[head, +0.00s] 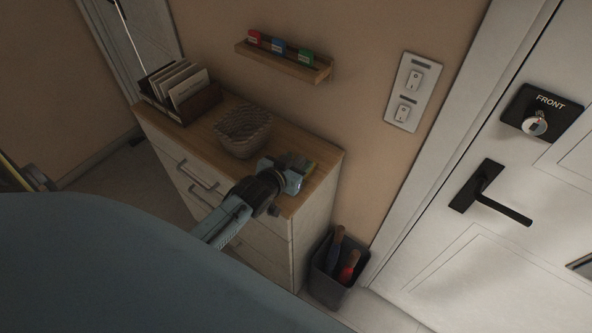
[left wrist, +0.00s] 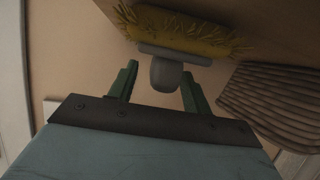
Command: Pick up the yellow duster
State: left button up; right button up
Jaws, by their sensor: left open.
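The yellow duster (left wrist: 185,32) shows large in the left wrist view, with shaggy yellow bristles, a grey base and a rounded grey knob. In the head view the duster (head: 313,163) is mostly hidden behind my left gripper, on the right end of the wooden dresser top. My left gripper (head: 295,172) is open over that end. In the left wrist view the green fingers of my left gripper (left wrist: 159,82) stand on either side of the knob, with gaps showing. My right gripper is not in view.
A woven basket (head: 243,131) sits close to the left of the gripper on the dresser (head: 328,156). A card box (head: 180,93) stands further left. A wall shelf (head: 284,60) hangs behind. A dark bin (head: 336,268) stands right of the dresser.

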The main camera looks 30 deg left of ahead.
pick_arm(q)
jog(key=c, duration=1.1)
